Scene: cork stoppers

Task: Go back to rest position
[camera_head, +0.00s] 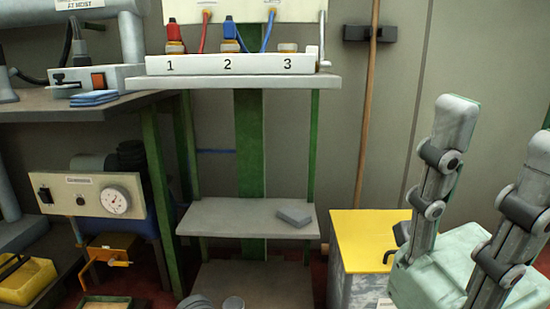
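A white strip (257,64) numbered 1, 2 and 3 lies along the front of the upper shelf (230,82). A red-topped piece (174,38) stands at place 1 and a blue-topped piece (230,36) at place 2. Place 3 shows only a low tan piece (287,48) with no coloured top. A red cord (204,33) and a blue cord (267,32) come down from the white panel behind the strip.
A lower shelf (235,217) holds a grey block (294,217). A workbench with blue cloths (93,98) stands left. Round grey pieces (233,303) show at the bottom edge.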

